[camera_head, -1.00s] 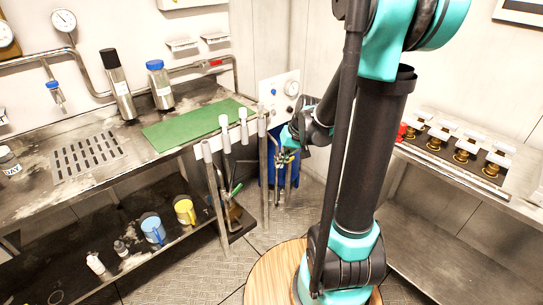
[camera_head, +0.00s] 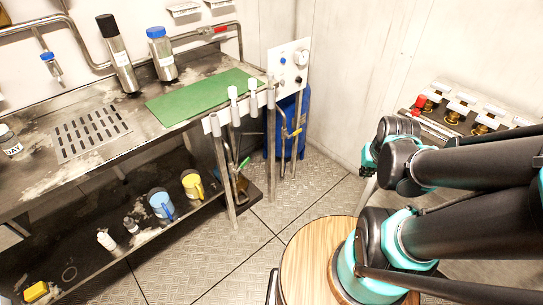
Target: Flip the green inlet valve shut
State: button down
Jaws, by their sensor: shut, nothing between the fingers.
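A green lever handle (camera_head: 244,163) shows below the front edge of the left counter, among upright pipes. It slants up to the right. A second small yellow-green lever (camera_head: 295,132) sits on thin upright pipes in front of a blue tank (camera_head: 291,118). Both are small, and I cannot tell which is the inlet valve or whether either is open or shut. My arm is folded at the right, well apart from both levers. My gripper's fingers are not visible; the wrist links hide them.
A white panel (camera_head: 303,66) with a gauge stands behind the pipes. White-topped posts (camera_head: 233,107) line the counter's front. A round wooden top (camera_head: 307,262) lies beneath my arm. The right bench holds several white-topped fittings (camera_head: 463,106). The floor between (camera_head: 262,215) is clear.

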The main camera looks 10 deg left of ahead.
aim_at(247, 161)
jog(key=k+j+z, duration=0.2)
jog(key=j+z, duration=0.15)
jog(key=k+j+z, duration=0.2)
jog(key=z, duration=0.15)
jog(key=k+j+z, duration=0.3)
jog(key=k+j, duration=0.35)
jog(key=k+j+z, duration=0.15)
jog(key=k+j, duration=0.15)
jog(key=k, duration=0.2)
